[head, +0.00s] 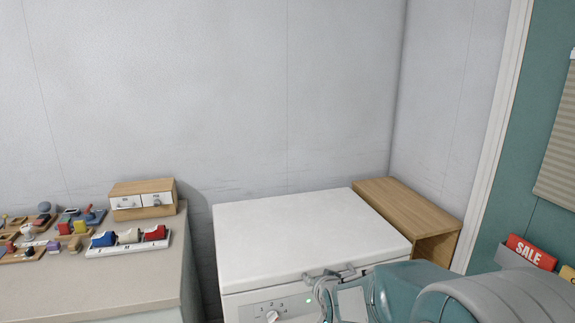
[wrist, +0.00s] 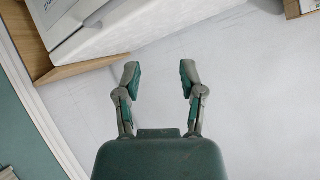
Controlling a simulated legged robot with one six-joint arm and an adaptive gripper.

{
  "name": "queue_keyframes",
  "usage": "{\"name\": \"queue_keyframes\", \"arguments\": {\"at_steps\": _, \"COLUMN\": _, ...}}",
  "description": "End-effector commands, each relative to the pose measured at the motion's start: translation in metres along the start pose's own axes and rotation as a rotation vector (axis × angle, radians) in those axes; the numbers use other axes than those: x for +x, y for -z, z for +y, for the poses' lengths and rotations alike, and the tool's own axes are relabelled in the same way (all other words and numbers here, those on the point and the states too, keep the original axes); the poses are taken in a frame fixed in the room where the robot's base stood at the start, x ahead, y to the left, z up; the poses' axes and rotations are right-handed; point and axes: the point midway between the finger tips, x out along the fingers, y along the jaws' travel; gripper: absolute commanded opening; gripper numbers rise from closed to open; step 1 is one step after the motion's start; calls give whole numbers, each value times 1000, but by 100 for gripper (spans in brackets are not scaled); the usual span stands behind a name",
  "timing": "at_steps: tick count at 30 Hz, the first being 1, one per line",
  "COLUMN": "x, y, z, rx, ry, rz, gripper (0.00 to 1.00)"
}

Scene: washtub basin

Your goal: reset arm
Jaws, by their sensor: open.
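My gripper (wrist: 160,80) is open and empty in the wrist view, its two fingers apart with only pale wall behind them. In the head view, my gripper (head: 335,298) is at the bottom, right of centre, in front of the front edge of a white box-shaped appliance (head: 300,235). My teal and grey arm comes in from the lower right and hides part of the appliance's front. The appliance has a dial and numbers on its front panel. Whether the gripper touches it cannot be told.
A wooden shelf box (head: 415,210) stands right of the appliance. At left, a counter (head: 90,290) bears a small wooden drawer box (head: 142,198), a white tray (head: 128,249) and several small colourful items. A red SALE sign (head: 530,251) is at far right, near my arm. The wall behind is bare.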

Motion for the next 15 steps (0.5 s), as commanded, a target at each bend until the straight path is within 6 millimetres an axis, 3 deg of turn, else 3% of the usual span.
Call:
{"name": "queue_keyframes", "arguments": {"at_steps": 1, "x": -19, "y": 7, "z": 2, "rx": -14, "ry": -13, "rz": -14, "gripper": 51}}
{"name": "queue_keyframes", "arguments": {"at_steps": 8, "x": -99, "y": 12, "z": 16, "rx": -87, "ry": -77, "rz": -126, "gripper": 51}}
{"name": "queue_keyframes", "arguments": {"at_steps": 15, "x": -185, "y": -3, "z": 34, "rx": -158, "ry": -131, "rz": -250, "gripper": 51}}
